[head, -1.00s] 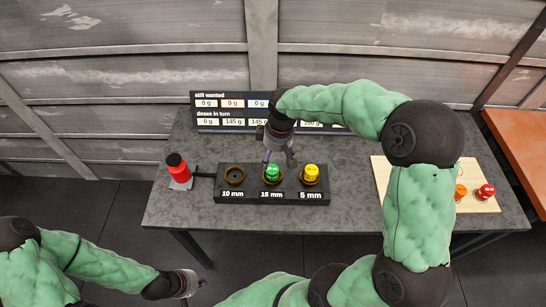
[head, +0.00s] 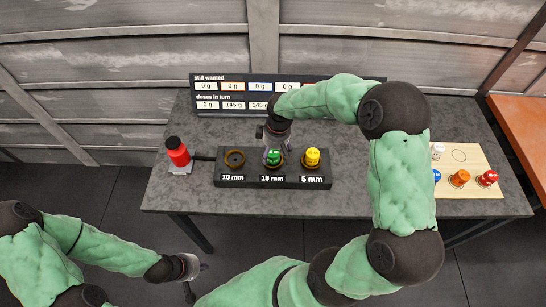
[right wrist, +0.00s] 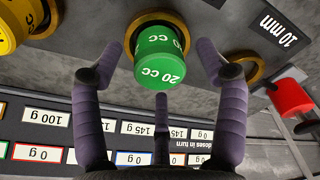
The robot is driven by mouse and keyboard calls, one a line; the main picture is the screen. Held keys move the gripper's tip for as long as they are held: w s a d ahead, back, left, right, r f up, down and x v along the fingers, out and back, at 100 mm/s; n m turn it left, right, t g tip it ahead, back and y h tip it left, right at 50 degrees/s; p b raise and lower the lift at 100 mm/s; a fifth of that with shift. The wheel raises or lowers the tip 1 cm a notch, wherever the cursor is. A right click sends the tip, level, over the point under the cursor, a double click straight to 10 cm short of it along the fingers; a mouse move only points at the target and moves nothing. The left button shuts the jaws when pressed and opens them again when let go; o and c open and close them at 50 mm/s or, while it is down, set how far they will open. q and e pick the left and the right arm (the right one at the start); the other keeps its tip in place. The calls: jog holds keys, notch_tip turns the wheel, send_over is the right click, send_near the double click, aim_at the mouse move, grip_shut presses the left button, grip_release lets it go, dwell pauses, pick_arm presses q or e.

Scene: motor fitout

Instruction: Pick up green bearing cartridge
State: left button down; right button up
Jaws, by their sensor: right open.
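The green bearing cartridge (head: 273,158), marked 20 cc, sits upright in the middle socket, labelled 15 mm, of the black holder (head: 222,181). In the right wrist view the green cartridge (right wrist: 160,55) lies between the spread purple fingers. My right gripper (head: 274,150) is over the cartridge and open, with its fingers around it. I cannot tell if any finger touches it. My left gripper (head: 196,278) is low at the left, away from the table, and its jaws are too small to read.
A yellow cartridge (head: 312,157) stands in the 5 mm socket; the 10 mm socket (head: 234,160) is empty. A wooden board (head: 478,160) with several coloured pieces is at the right. A display panel (head: 236,85) stands behind.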

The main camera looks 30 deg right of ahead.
jog(key=shift+f, duration=0.55)
jog(key=shift+r, duration=0.1)
grip_shut()
